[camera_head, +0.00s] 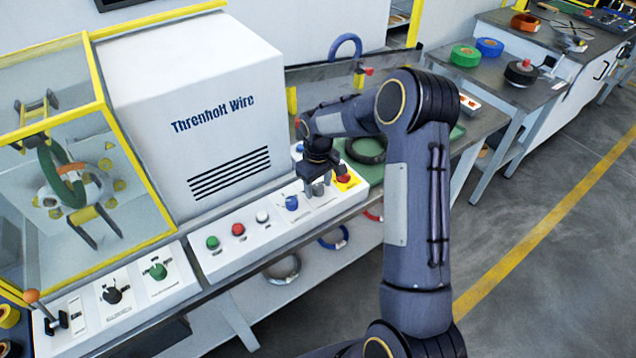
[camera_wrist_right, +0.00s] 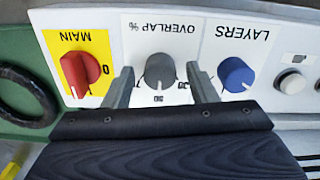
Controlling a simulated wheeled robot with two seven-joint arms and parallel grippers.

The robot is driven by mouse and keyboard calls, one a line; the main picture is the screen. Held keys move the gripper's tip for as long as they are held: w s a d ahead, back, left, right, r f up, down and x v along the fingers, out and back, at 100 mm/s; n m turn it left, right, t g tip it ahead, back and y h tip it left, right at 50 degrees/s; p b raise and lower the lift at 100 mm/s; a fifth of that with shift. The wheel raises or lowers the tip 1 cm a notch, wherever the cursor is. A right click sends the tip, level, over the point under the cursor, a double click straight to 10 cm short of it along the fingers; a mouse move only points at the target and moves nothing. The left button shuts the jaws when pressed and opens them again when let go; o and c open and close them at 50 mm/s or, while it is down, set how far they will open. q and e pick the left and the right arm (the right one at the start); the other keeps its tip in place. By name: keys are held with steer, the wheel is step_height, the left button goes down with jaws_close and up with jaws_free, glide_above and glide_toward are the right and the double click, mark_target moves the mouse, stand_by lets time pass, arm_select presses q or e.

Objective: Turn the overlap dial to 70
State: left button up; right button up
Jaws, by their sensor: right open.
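The grey overlap dial (camera_wrist_right: 159,71) sits under the upside-down label "OVERLAP %" in the right wrist view. A printed 50 shows below it and 30 to its right; where its pointer stands is not clear. My right gripper (camera_wrist_right: 159,80) is open, with one finger on each side of the dial; I cannot tell if they touch it. In the head view my right gripper (camera_head: 318,184) is down at the panel and largely hides the dial. My left gripper is not in view.
The red main switch (camera_wrist_right: 82,74) on its yellow plate and the blue layers dial (camera_wrist_right: 235,74) flank the overlap dial closely. White, red and green buttons (camera_head: 238,229) line the panel (camera_head: 225,262). A white machine housing (camera_head: 190,110) stands behind it. A black coil (camera_head: 366,149) lies beside the panel.

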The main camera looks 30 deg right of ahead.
steer(key=c, duration=1)
steer(key=shift+f+m+b, duration=0.1)
steer(key=shift+m+b, duration=0.7)
steer(key=shift+m, duration=0.3)
steer(key=m+b, duration=0.1)
steer(key=m, duration=0.1)
steer(key=shift+m, duration=0.3)
steer(key=m+b, duration=0.1)
steer(key=m, duration=0.2)
steer(key=shift+m, duration=2.1)
steer(key=shift+o, duration=0.2)
